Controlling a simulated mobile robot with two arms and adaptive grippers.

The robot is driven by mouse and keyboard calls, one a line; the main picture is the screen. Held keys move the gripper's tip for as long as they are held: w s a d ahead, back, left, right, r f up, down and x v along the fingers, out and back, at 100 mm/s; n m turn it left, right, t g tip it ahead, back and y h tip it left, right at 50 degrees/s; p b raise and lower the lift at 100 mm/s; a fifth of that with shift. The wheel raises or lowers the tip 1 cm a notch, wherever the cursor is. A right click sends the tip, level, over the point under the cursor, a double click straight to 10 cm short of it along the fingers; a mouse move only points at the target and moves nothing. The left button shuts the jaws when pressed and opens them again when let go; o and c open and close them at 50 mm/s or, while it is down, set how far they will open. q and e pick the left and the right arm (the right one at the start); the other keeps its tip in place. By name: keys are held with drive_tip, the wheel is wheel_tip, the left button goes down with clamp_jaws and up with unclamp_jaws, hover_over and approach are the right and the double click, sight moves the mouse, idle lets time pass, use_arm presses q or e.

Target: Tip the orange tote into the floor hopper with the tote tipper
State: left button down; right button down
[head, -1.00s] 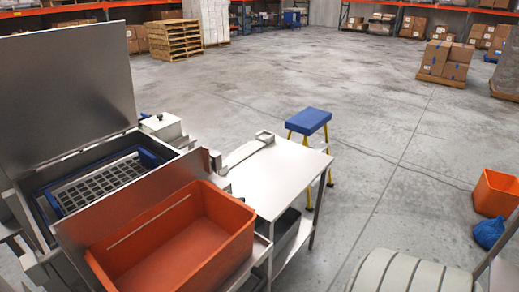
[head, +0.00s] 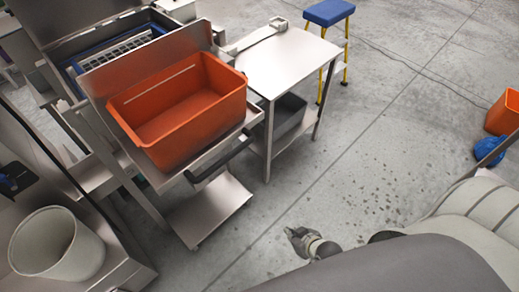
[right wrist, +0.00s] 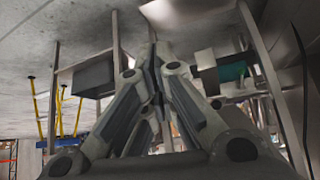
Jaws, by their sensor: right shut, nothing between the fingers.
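The orange tote (head: 180,118) sits upright on the steel cradle of the tote tipper (head: 150,203) and looks empty. A black handle bar (head: 218,163) sticks out at the tipper's front. Behind the tote is the floor hopper, with a grid and blue rim (head: 113,53), partly hidden by the tipper's back plate. My right gripper (head: 290,232) is over bare floor, in front of and below the tipper, apart from it. In the right wrist view its fingers (right wrist: 153,62) are together and empty. My left gripper is not in view.
A steel table (head: 280,62) stands right of the tipper, with a dark bin (head: 287,115) beneath. A blue stool (head: 328,13) stands behind it. A white bucket (head: 57,243) is at lower left. An orange bin (head: 503,113) and blue bag (head: 489,150) lie right. Open floor lies between.

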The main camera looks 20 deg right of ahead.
drive_tip(key=w+a+r+n+t+y, duration=0.1)
drive_tip(key=w+a+r+t, duration=0.15)
drive_tip(key=r, duration=0.95)
drive_tip(key=w+a+r+n+t+y+b, duration=0.1)
drive_tip(key=w+r+t+y, duration=0.15)
drive_tip(key=r, duration=1.05)
drive_tip(key=w+a+r+n+t, duration=0.1)
drive_tip(key=w+r+t, duration=0.15)
drive_tip(key=r, duration=0.95)
drive_tip(key=w+a+f+p, duration=0.3)
drive_tip(key=w+f, duration=0.3)
drive_tip(key=w, duration=0.5)
drive_tip(key=shift+w+a+m, duration=0.2)
drive_tip(key=shift+a+m, duration=0.1)
drive_tip(key=shift+a, duration=0.25)
drive_tip(key=shift+g, duration=0.25)
drive_tip(key=f+b, duration=0.1)
drive_tip(key=b, duration=0.1)
drive_tip(key=f+y+b, duration=0.1)
drive_tip(key=b, duration=0.1)
drive_tip(key=shift+w+a+f+b, duration=0.1)
drive_tip(key=shift+w+f+b, duration=0.1)
drive_tip(key=shift+f+b, duration=0.1)
drive_tip(key=shift+r+t+h, duration=0.1)
drive_tip(key=shift+t+h, duration=0.15)
drive_tip(key=shift+t, duration=0.15)
